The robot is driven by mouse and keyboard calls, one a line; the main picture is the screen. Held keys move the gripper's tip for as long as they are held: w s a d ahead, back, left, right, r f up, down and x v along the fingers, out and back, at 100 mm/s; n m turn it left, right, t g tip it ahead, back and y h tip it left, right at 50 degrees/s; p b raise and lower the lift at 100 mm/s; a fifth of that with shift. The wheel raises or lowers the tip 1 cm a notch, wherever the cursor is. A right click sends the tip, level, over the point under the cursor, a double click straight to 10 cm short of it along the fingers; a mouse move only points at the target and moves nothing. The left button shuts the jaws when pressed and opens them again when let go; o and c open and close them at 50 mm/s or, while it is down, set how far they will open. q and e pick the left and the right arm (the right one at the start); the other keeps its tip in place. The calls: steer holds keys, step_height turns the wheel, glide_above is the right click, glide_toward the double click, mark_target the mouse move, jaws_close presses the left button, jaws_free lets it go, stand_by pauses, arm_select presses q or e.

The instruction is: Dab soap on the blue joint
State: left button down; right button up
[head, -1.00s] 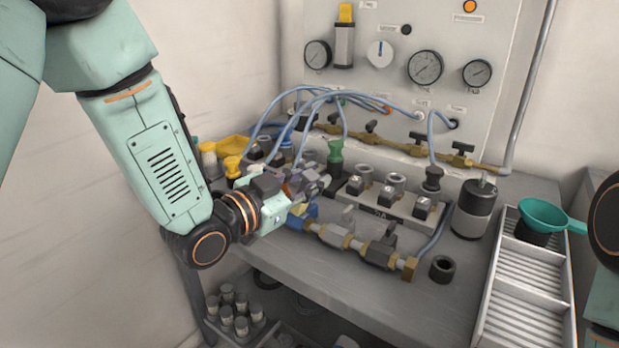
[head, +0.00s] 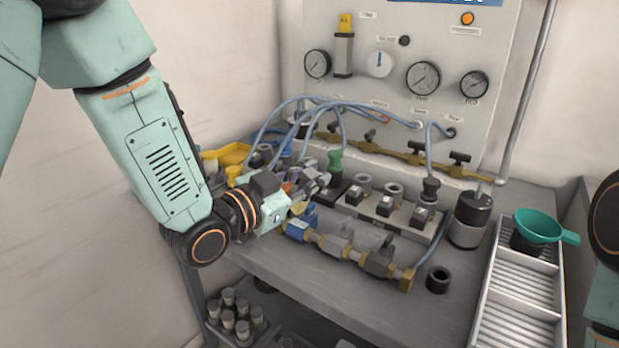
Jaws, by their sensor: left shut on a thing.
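The blue joint (head: 297,228) is at the left end of a brass and dark-grey pipe run (head: 345,251) lying along the front of the bench. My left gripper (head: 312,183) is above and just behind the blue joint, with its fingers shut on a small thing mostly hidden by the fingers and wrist. A yellowish bit (head: 302,209) shows between the gripper and the joint; I cannot tell whether it is part of the held thing or touches the joint. My right gripper is out of view; only part of my right arm shows at the right edge.
A green-capped fitting (head: 334,166) and a valve block (head: 390,208) stand behind the pipe run. Blue hoses arch over the back. A black cylinder (head: 470,218), a loose black ring (head: 438,279) and a white tray (head: 517,292) with a green funnel (head: 540,226) are to the right.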

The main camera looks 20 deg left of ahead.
arm_select(q)
steer(key=shift+r+p, duration=1.55)
steer(key=shift+r, duration=0.5)
steer(key=shift+f, duration=0.1)
